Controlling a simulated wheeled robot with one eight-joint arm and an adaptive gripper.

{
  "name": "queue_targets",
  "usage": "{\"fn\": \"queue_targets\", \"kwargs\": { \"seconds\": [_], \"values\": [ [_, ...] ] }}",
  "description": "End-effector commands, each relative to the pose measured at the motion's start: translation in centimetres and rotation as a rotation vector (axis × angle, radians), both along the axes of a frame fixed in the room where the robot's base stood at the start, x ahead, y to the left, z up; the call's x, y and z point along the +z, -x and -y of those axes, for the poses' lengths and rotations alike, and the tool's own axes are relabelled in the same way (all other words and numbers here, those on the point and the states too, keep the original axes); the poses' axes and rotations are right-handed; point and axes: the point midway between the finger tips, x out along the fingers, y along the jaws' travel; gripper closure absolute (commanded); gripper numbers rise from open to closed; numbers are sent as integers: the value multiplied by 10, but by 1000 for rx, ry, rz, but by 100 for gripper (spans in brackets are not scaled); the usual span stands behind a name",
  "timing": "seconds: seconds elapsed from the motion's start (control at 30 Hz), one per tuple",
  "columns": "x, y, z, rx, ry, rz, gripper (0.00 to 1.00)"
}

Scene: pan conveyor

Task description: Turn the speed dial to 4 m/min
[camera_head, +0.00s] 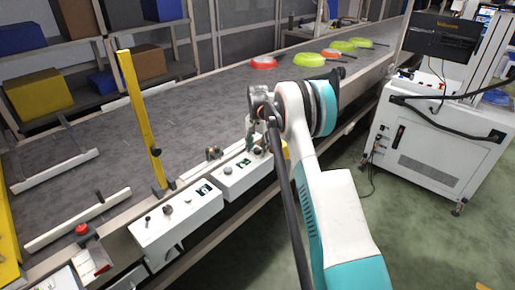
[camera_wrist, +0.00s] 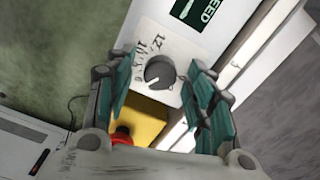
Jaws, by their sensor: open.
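The speed dial (camera_wrist: 160,72) is a round dark grey knob on a white control box (camera_wrist: 152,22). It lies between my gripper's spread fingers in the wrist view. Numbers including 12 and 10 curve around its left side. A pale mark shows on the knob, but I cannot tell which number it points to. A dark green label reading SPEED (camera_wrist: 198,12) is beside it. My gripper (camera_wrist: 158,82) is open and empty, its fingers on either side of the dial. In the head view my gripper (camera_head: 257,138) is over the right end of this box and largely hides the dial.
A red button (camera_wrist: 122,134) on a yellow housing (camera_wrist: 148,118) is close to my left finger. Another white control box (camera_head: 177,214) and a yellow post (camera_head: 138,115) stand to the left. Several colored pans, one red (camera_head: 263,62), lie on the grey conveyor (camera_head: 200,95).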

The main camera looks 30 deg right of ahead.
Motion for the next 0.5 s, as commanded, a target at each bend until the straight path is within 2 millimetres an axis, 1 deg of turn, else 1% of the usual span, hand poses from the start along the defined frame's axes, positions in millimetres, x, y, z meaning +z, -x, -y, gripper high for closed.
{"fn": "queue_targets", "kwargs": {
  "seconds": [0.03, 0.07, 0.1, 0.17, 0.2, 0.23, 0.5],
  "values": [
    [0, 0, 0, 0, 0, 0, 53],
    [0, 0, 0, 0, 0, 0, 60],
    [0, 0, 0, 0, 0, 0, 69],
    [0, 0, 0, 0, 0, 0, 82],
    [0, 0, 0, 0, 0, 0, 91],
    [0, 0, 0, 0, 0, 0, 96],
    [0, 0, 0, 13, 0, 0, 96]
  ]
}}
